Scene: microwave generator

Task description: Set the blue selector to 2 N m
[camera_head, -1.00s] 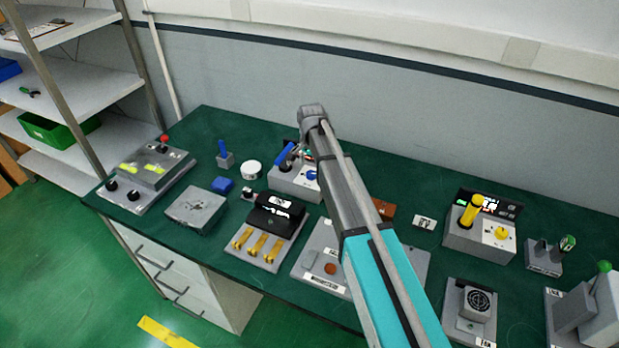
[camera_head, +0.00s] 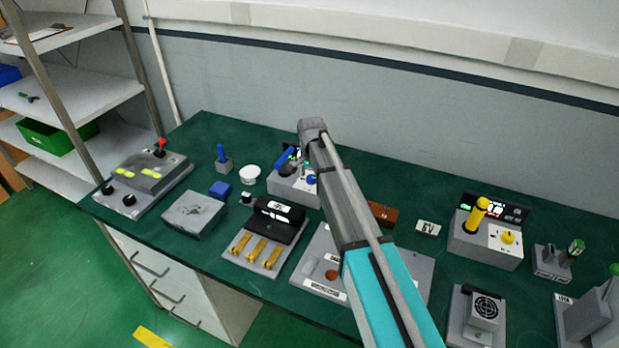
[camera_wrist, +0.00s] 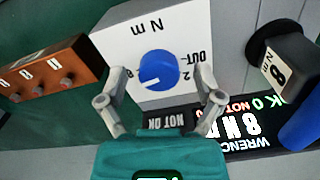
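The blue selector (camera_wrist: 158,70) is a round knob on a white-faced box (camera_wrist: 190,30) marked N m, 8, 2 and OUT. Its white pointer mark sits at its lower left in the wrist view, on the side of the 8 and away from the 2. My gripper (camera_wrist: 158,76) is open, with one finger on each side of the knob and visible gaps to it. In the head view the selector (camera_head: 311,180) shows beside my arm, which hides part of its box and my fingers.
A lit display (camera_wrist: 240,122) reads 8 N m and NOT OK. A blue handle (camera_wrist: 302,128) and a dark post with an 8 label (camera_wrist: 287,62) stand on the right. A brown block with knobs (camera_wrist: 48,72) is at left. A yellow-knobbed box (camera_head: 485,240) stands farther right.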

